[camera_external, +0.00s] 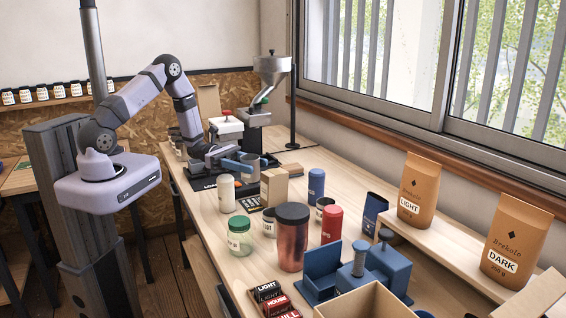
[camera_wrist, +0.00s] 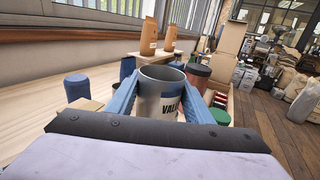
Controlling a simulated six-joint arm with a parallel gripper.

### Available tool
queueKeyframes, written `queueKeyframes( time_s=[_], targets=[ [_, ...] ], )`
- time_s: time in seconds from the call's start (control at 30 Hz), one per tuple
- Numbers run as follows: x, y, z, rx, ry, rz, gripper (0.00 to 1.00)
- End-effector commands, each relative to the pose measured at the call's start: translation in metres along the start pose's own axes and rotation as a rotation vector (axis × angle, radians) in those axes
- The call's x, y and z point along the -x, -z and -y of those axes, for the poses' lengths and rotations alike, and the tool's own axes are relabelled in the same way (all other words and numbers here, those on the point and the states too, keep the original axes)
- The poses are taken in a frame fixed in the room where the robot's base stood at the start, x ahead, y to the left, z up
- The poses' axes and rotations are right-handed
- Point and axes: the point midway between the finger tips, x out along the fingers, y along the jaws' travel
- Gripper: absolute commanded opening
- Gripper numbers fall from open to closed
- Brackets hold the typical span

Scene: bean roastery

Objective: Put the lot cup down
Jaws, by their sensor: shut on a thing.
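In the external view my gripper (camera_external: 240,166) holds the cup (camera_external: 252,160) beside the funnel machine, near a small cardboard box. The cup's base is hidden, so I cannot tell whether it touches anything below.
The funnel machine (camera_external: 271,66) stands behind. Bare wood (camera_external: 203,215) lies along the front edge.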

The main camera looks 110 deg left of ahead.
Motion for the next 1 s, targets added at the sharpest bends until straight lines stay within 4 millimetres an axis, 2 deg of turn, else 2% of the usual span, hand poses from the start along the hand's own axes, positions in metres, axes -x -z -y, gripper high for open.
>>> queueKeyframes(
  time_s=[0.03, 0.2, 0.3, 0.5, 0.67, 0.8, 1.0],
  targets=[
    [-0.003, -0.002, -0.019, -0.019, 0.008, 0.002, 0.22],
    [-0.008, -0.046, -0.067, -0.014, 0.032, 0.001, 0.22],
    [-0.009, -0.069, -0.085, -0.008, 0.042, 0.001, 0.22],
    [-0.011, -0.088, -0.105, -0.001, 0.054, 0.0, 0.22],
    [-0.011, -0.093, -0.111, 0.001, 0.057, 0.0, 0.22],
    [-0.011, -0.089, -0.112, 0.004, 0.056, 0.0, 0.22],
    [-0.011, -0.068, -0.111, 0.009, 0.056, 0.0, 0.22]
  ],
)
